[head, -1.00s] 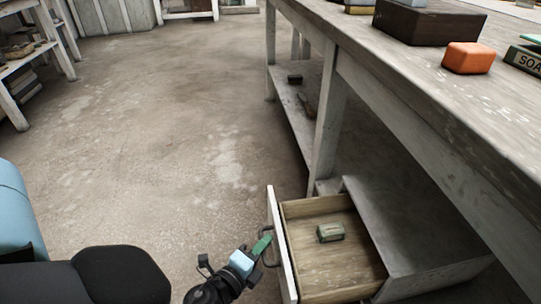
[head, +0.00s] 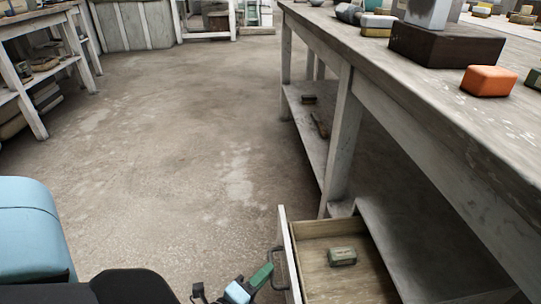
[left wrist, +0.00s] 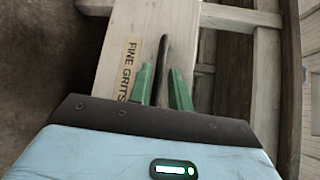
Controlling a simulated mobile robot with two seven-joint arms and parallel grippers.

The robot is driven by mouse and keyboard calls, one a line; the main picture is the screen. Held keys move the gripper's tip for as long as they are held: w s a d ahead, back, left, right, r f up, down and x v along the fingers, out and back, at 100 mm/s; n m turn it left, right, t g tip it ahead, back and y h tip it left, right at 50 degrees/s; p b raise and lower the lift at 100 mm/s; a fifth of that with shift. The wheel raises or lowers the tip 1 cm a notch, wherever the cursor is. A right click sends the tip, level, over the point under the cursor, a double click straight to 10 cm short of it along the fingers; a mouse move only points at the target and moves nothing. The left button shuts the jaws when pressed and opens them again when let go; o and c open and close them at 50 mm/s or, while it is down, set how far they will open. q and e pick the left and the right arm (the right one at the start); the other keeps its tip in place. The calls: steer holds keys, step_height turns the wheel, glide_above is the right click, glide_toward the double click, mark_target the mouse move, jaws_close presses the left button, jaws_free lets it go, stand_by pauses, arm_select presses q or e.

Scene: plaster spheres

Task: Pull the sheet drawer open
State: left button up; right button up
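The sheet drawer (head: 315,228) is pulled out from under the bench, its inside in view in the head view. Its pale front panel (left wrist: 190,38) carries a "FINE GRITS" label (left wrist: 129,68) in the left wrist view. A dark bar handle (left wrist: 163,62) stands on the front. My left gripper (head: 264,274) is at the handle, at the bottom of the head view. In the left wrist view its green fingers (left wrist: 162,82) stand apart on either side of the handle, with gaps showing. A small green box (head: 342,256) lies in the drawer. My right gripper is not in view.
The long bench (head: 400,75) runs along the right, with a dark block (head: 445,45) and an orange block (head: 489,81) on top. A lower shelf (head: 305,125) is under it. Shelving (head: 40,80) stands at left. The floor (head: 180,150) between is clear.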

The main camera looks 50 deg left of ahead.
arm_select(q)
steer(key=shift+s+d+r+b, duration=0.1)
steer(key=shift+s+b, duration=0.15)
steer(key=shift+s, duration=0.5)
steer(key=shift+s+d+r+b, duration=0.15)
steer(key=shift+s+b, duration=0.1)
steer(key=shift+s, duration=0.45)
steer(key=shift+s+d+r+b, duration=0.1)
steer(key=shift+s+b, duration=0.15)
steer(key=shift+s, duration=0.5)
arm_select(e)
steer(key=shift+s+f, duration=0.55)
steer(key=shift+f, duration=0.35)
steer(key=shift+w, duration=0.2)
